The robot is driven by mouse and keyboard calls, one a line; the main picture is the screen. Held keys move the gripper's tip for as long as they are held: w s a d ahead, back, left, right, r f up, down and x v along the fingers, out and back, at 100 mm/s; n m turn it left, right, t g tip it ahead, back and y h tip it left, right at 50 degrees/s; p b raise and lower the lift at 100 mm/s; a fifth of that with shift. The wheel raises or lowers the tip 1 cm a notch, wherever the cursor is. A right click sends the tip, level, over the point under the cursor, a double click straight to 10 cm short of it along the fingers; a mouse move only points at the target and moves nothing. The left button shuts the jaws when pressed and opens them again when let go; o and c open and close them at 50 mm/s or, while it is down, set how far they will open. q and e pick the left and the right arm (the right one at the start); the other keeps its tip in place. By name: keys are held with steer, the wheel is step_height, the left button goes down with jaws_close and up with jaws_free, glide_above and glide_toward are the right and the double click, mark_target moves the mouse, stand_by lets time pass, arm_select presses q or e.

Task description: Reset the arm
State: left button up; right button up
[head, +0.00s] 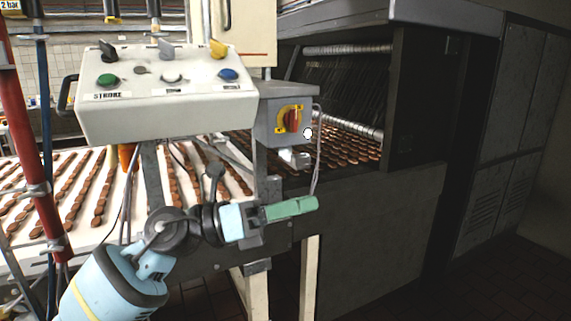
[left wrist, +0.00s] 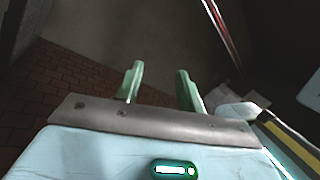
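My left arm comes in from the lower left in the head view. Its gripper (head: 291,209) has green fingers that point right, in front of the machine's lower frame. In the left wrist view the two fingers (left wrist: 160,86) stand apart with nothing between them. The left gripper is open and empty, and I see it holding nothing. My right gripper is in neither view.
A white control box (head: 165,105) with buttons and switches hangs above my left arm. A grey switch box (head: 287,118) with a red and yellow knob is above the gripper. Behind is a conveyor (head: 110,225) with rows of brown biscuits. Brick-coloured floor (left wrist: 50,85) shows below.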

arm_select(q)
steer(key=a+f+n+t+y, duration=0.4)
steer(key=f+n+t, duration=0.1)
steer(key=f+n, duration=0.55)
steer(key=a+f+n+t+y, duration=0.3)
steer(key=a+f+n+t, duration=0.25)
steer(key=f+n, duration=0.45)
steer(key=a+f+n+t+y, duration=0.4)
steer(key=f+n+t, duration=0.2)
steer(key=f+n, duration=0.45)
steer(key=s+a+f+n+g+y, duration=0.3)
steer(key=s+f+n, duration=0.4)
steer(key=s+f, duration=0.5)
steer(key=s+a+f+n+g+y, duration=0.4)
steer(key=s+a+f+n+g, duration=0.2)
steer(key=s+f, duration=0.6)
steer(key=shift+s+n, duration=0.7)
